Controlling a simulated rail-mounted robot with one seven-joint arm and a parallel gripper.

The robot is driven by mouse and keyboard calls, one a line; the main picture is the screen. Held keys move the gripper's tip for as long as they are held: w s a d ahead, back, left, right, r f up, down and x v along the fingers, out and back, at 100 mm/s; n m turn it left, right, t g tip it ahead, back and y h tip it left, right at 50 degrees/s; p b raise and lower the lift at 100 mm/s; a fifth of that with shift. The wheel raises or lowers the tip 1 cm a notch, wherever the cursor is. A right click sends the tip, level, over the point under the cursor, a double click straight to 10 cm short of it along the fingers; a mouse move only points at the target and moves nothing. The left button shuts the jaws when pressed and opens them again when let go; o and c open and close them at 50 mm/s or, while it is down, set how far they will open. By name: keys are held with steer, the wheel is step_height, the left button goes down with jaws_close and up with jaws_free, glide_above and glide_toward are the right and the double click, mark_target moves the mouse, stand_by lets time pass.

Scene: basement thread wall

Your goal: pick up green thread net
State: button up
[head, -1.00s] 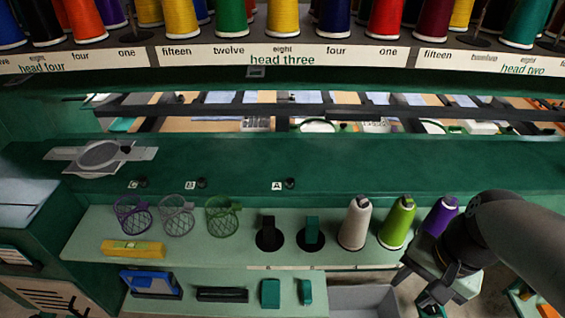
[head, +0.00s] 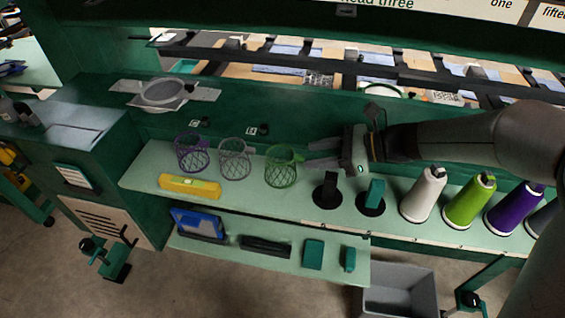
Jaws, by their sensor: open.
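The green thread net (head: 281,167) is a mesh cup standing on the pale green shelf, the rightmost of three nets in the head view. A grey net (head: 235,158) and a purple net (head: 192,153) stand to its left. My gripper (head: 308,154) comes in from the right, with its fingers pointing left towards the green net. The fingers are apart and look empty. Their tips are close to the right side of the green net's rim; I cannot tell whether they touch it.
Black and teal holders (head: 328,191) stand right of the green net, below my gripper. White (head: 423,196), green (head: 468,202) and purple thread cones stand further right. A yellow object (head: 190,186) lies in front of the nets. A grey bin (head: 399,290) is below the shelf.

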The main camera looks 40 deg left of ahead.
mark_target(299, 156)
steer(key=x, duration=0.3)
steer(key=shift+a+f, duration=0.1)
steer(key=shift+a, duration=0.05)
jaws_close()
steer(key=shift+r, duration=0.35)
steer(key=w+d+r+b, duration=0.1)
steer(key=d+r, duration=1.1)
steer(key=d, duration=0.2)
steer(key=shift+w+r, duration=0.15)
steer(key=shift+w, duration=0.1)
